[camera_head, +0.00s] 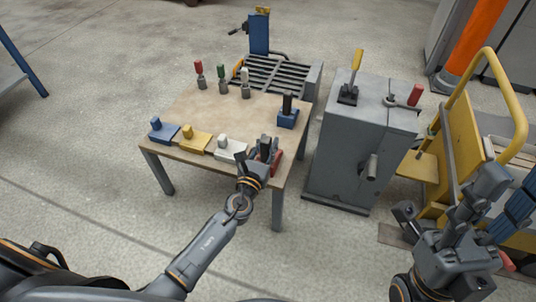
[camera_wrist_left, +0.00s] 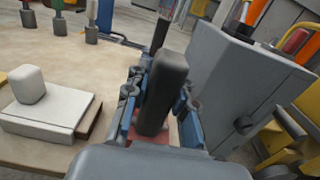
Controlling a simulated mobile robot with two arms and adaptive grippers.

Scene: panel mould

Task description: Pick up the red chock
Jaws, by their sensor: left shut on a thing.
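The red chock (camera_head: 276,161) is at the near right corner of the worktable (camera_head: 225,160), largely hidden by my left gripper (camera_head: 264,151). In the left wrist view the left gripper (camera_wrist_left: 156,112) has its blue-sided fingers shut around the chock, with a dark upright piece in front. A dull red patch of the chock (camera_wrist_left: 160,137) shows low between the fingers. I cannot tell whether the chock touches the table.
White (camera_head: 230,149), yellow (camera_head: 195,141) and blue (camera_head: 163,131) chocks line the table's near edge. A blue block with a black handle (camera_head: 287,116) and several coloured-handled tools stand farther back. A grey cabinet (camera_head: 358,145) stands close right; a yellow cart (camera_head: 450,140) lies beyond.

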